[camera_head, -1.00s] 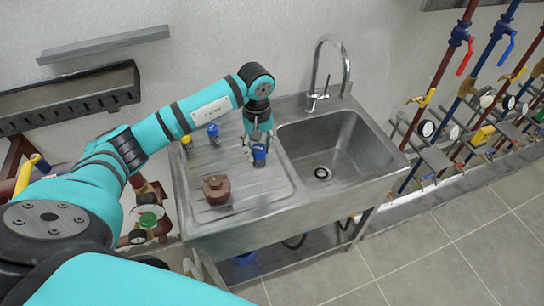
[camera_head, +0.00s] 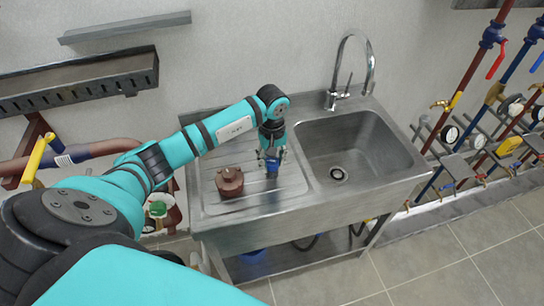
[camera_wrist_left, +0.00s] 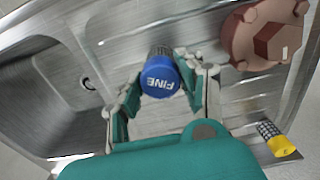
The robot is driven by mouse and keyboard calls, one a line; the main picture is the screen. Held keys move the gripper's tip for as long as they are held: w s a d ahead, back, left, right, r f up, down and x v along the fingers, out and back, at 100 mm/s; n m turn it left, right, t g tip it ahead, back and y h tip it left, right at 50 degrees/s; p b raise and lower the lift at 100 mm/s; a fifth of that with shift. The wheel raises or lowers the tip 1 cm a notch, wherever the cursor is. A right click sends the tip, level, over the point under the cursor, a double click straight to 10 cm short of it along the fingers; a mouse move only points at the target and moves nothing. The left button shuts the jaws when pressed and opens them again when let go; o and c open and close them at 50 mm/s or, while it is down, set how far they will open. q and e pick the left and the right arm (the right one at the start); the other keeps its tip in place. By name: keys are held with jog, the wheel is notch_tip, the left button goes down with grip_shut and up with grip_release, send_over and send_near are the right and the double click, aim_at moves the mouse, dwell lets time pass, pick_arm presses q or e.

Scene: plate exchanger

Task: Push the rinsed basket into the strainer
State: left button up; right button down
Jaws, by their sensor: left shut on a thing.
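The blue-capped basket (camera_head: 272,168) is in my left gripper (camera_head: 271,159), above the ribbed drainboard. In the left wrist view its cap (camera_wrist_left: 160,78) reads "FINE" and its dark body is mostly hidden beneath; the left gripper (camera_wrist_left: 168,80) has its fingers on both sides of it. I cannot tell whether it touches the board. The reddish-brown strainer (camera_head: 230,182) stands on the drainboard just left of the gripper in the head view, apart from the basket. It also shows at the upper right of the wrist view (camera_wrist_left: 265,35). My right gripper is not in view.
A yellow-capped mesh basket (camera_wrist_left: 280,145) shows at the lower right of the wrist view. The sink basin (camera_head: 365,150) right of the drainboard is empty, with a tap (camera_head: 345,85) behind. A wall shelf (camera_head: 80,82) hangs at left. Pipes and valves (camera_head: 480,130) stand at right.

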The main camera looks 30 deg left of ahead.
aim_at(272, 161)
pick_arm(q)
jog(key=shift+f, duration=0.4)
jog(key=o, duration=1.3)
jog(key=shift+r+p, duration=2)
jog(key=shift+r, duration=2.55)
